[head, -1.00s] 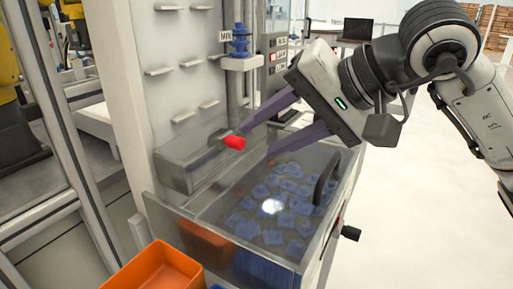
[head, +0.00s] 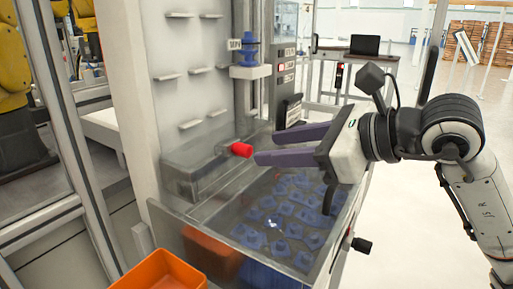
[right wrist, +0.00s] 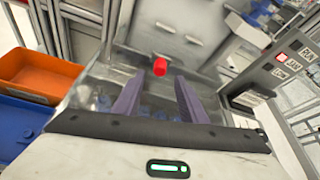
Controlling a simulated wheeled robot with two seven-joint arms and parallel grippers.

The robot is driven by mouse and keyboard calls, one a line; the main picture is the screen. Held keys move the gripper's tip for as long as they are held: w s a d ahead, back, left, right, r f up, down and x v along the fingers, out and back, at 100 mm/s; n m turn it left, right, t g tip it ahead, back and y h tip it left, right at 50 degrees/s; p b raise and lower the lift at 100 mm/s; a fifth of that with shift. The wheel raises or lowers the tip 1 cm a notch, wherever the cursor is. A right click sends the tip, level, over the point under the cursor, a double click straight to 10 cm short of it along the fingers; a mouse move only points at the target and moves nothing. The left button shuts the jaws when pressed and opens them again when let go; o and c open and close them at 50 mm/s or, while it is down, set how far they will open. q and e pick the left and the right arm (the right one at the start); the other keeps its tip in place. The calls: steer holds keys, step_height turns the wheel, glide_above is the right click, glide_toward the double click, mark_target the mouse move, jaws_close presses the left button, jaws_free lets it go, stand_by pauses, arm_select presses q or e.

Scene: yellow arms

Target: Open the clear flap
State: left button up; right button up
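The clear flap (head: 268,226) lies over a bin of blue parts (head: 290,222) on the machine front; it looks closed. In the head view its dark handle is hidden, apparently behind my right gripper. A red knob (head: 241,150) sticks out from a grey block on the machine; it also shows in the right wrist view (right wrist: 160,67). My right gripper (head: 257,147) is open and empty, its purple fingers pointing left, just right of the knob. In the right wrist view the fingers (right wrist: 154,92) stand apart with the knob beyond them. My left gripper is not in view.
An orange bin (head: 160,272) stands at the front left, and also shows in the right wrist view (right wrist: 38,76) with a blue bin (right wrist: 22,122). A black knob (head: 361,245) juts from the machine's right side. Open floor lies right.

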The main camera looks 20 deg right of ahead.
mark_target(250, 150)
steer(key=shift+x, duration=2.75)
jaws_close()
